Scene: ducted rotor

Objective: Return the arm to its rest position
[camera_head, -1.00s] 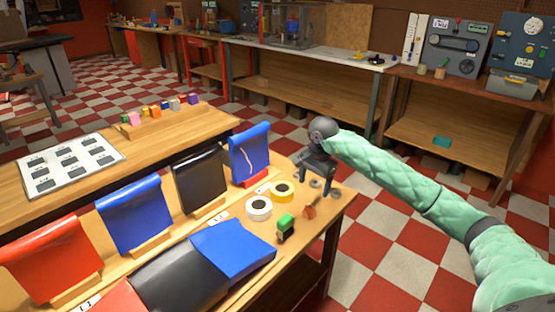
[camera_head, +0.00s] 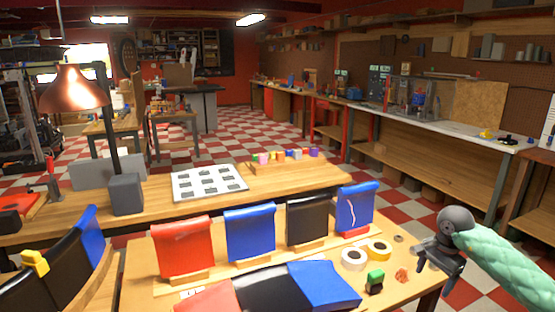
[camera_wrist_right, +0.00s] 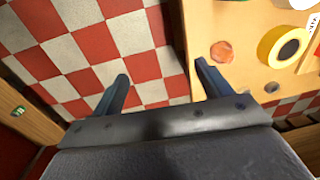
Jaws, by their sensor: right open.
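My right arm (camera_head: 510,265), in a green quilted sleeve, comes in from the right. Its dark gripper (camera_head: 437,268) hangs at the right end of the front table (camera_head: 405,290). The right wrist view shows its two fingers (camera_wrist_right: 161,70) spread apart with nothing between them, over the checkered floor (camera_wrist_right: 110,40) beside the table edge. My left gripper is not in view.
Near the gripper on the table are a reddish piece (camera_head: 401,275), a yellow tape roll (camera_head: 379,251), a white roll (camera_head: 353,258) and a green-and-black block (camera_head: 375,281). Upright blue (camera_head: 356,208), black and red pieces stand behind.

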